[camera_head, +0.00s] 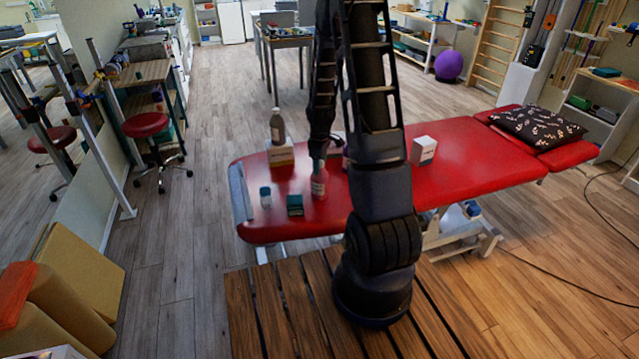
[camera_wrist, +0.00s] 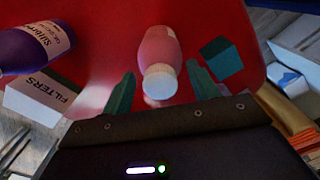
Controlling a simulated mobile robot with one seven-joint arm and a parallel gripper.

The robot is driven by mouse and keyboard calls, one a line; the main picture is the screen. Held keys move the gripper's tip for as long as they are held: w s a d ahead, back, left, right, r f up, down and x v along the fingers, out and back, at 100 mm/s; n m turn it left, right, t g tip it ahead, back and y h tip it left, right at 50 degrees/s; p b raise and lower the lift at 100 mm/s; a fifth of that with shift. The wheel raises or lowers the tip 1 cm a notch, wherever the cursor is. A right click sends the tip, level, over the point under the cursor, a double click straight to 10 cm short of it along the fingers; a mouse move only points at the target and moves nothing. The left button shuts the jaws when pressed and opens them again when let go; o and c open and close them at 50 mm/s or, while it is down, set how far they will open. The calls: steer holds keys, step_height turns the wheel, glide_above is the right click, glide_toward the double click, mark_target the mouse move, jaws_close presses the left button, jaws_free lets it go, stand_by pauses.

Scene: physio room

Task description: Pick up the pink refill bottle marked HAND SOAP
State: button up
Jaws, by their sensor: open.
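A pink bottle (camera_head: 319,184) stands near the front edge of the red treatment table. In the wrist view the pink bottle (camera_wrist: 158,48) shows from above with its white cap toward me; no label can be read on it. My gripper (camera_wrist: 161,72) is open, with one green finger on each side of the bottle's cap end and visible gaps between. In the head view my gripper (camera_head: 318,160) is at the bottle's top, partly hidden by my arm. Another pinkish thing (camera_head: 346,161) is mostly hidden behind my arm.
A white box (camera_head: 423,150) and a dark pillow (camera_head: 538,127) lie farther right.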

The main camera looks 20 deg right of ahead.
jaws_close()
steer(key=shift+r, duration=0.15)
